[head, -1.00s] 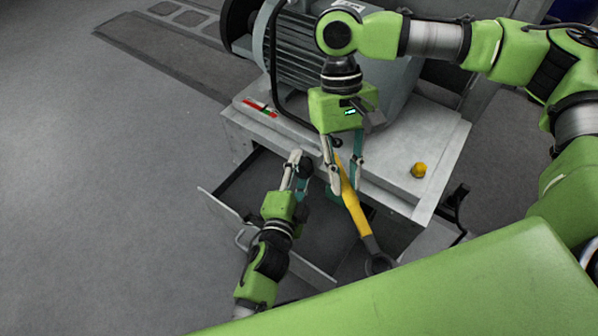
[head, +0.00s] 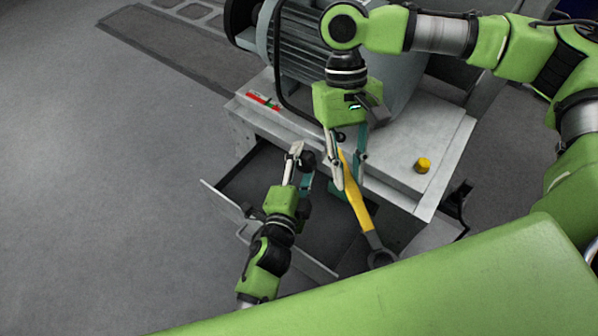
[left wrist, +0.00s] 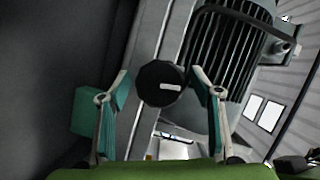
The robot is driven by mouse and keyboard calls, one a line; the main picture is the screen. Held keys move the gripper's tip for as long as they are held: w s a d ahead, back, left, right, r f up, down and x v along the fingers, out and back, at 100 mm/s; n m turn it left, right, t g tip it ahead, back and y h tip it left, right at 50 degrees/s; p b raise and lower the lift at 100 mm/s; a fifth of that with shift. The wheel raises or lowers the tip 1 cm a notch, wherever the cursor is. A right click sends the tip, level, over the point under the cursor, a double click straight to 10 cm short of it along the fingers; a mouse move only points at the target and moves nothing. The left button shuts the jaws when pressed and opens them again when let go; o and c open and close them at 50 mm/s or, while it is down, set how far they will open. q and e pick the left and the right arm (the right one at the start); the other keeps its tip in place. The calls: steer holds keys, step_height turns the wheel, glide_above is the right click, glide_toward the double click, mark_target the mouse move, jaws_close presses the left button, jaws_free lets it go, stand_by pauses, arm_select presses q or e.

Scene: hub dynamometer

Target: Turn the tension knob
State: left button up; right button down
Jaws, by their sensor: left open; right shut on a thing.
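The tension knob, a round black knob (head: 307,160) with a white mark on its face, sits at the front edge of the grey machine base. It also shows in the left wrist view (left wrist: 160,88). My left gripper (head: 300,166) is open, with one finger on each side of the knob. In the left wrist view a gap shows beside the knob toward each finger, so contact is not visible. My right gripper (head: 349,172) is shut on a yellow-handled tool (head: 356,207) with a dark ring end, which hangs slanting down over the open drawer.
An open drawer (head: 232,209) lies below both grippers. A grey finned motor (head: 300,48) stands on the machine base behind my right gripper. Open floor lies to the left.

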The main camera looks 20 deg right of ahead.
arm_select(q)
steer(key=v, duration=1.1)
steer(key=shift+s+a, duration=0.15)
steer(key=shift+s, duration=0.2)
